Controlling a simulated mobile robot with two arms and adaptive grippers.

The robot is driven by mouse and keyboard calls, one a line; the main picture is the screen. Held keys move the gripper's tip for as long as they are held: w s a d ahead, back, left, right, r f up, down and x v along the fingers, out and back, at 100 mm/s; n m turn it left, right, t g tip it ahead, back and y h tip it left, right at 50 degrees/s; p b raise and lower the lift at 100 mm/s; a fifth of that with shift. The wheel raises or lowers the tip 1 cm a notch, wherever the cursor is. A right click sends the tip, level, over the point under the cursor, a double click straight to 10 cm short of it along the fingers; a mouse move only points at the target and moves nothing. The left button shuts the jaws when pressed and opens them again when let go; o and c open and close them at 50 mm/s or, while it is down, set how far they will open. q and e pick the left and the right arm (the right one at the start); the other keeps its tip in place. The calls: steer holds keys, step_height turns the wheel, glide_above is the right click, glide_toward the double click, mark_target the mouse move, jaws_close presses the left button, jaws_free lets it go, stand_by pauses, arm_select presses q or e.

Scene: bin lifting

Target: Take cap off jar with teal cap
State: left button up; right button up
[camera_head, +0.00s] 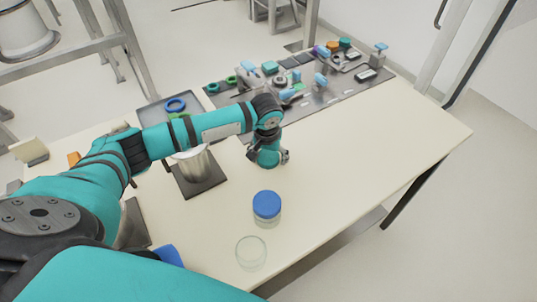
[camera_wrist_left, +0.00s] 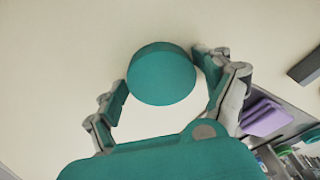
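A round teal cap (camera_wrist_left: 161,73) shows between the two fingers of my left gripper (camera_wrist_left: 163,72) in the left wrist view. The fingers are spread on either side of the cap, with their tips close to its edge; I cannot tell whether they touch it. In the head view my left gripper (camera_head: 268,157) points down over the table, and its wrist hides the teal-capped jar. The jar's body is not visible in either view. My right gripper is not in view.
A clear jar with a blue cap (camera_head: 266,204) and an open glass jar (camera_head: 251,254) stand in front of my left gripper. A metal pot on a dark mat (camera_head: 203,184) is to its left. Small parts cover a grey board (camera_head: 325,98) behind. The table's right side is clear.

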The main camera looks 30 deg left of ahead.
mark_target(267, 162)
arm_select(q)
steer(key=shift+s+f, duration=0.2)
steer(key=shift+a+r, duration=0.1)
steer(key=shift+r, duration=0.25)
step_height(267, 162, up, 12)
steer(key=s+b, duration=0.1)
steer(key=shift+s+d+r, duration=0.25)
steer(key=shift+s+d, duration=0.05)
steer(key=shift+d, duration=0.05)
